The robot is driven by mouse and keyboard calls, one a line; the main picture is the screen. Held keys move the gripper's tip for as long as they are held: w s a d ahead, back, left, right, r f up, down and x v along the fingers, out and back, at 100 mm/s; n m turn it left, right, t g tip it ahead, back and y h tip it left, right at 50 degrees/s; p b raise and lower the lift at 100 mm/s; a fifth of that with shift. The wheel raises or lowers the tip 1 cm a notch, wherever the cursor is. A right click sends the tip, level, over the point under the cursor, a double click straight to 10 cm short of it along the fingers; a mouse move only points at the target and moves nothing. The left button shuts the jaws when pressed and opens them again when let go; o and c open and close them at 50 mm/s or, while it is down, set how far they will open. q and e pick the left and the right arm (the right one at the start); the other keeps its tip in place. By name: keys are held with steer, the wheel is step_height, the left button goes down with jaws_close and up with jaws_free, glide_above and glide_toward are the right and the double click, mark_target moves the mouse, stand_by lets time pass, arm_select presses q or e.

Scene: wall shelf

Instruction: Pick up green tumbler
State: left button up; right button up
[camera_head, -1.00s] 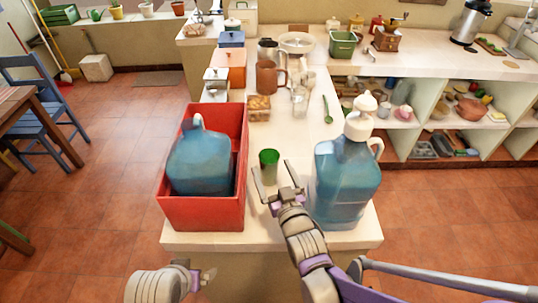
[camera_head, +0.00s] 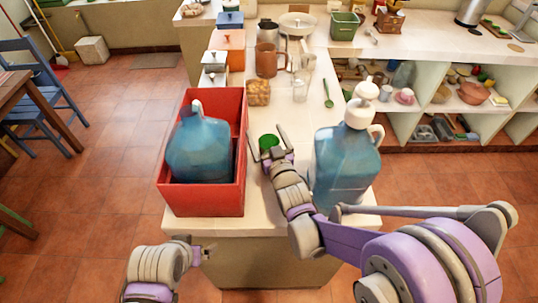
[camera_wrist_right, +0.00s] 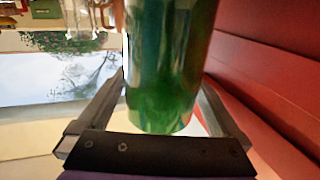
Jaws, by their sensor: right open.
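The green tumbler (camera_head: 269,140) stands on the pale countertop (camera_head: 215,231) between the red crate and the large blue jug. My right gripper (camera_head: 267,133) is open, with one finger on each side of the tumbler. The right wrist view shows the tumbler (camera_wrist_right: 165,70) large between the two spread fingers (camera_wrist_right: 160,105), with a visible gap at the right finger; contact at the left one is unclear. The gripper hides part of the tumbler in the head view. My left gripper (camera_head: 208,251) is low in front of the counter, away from the tumbler; its jaw opening is unclear.
The red crate (camera_head: 205,199) holding a blue jug (camera_head: 197,148) is close on the left. A blue jug with a white pump (camera_head: 345,165) stands close on the right. Behind are a wooden box (camera_head: 258,93), a glass (camera_head: 300,90) and a green spoon (camera_head: 327,93).

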steer(key=shift+c, duration=0.3)
jaws_close()
stand_by(0.3)
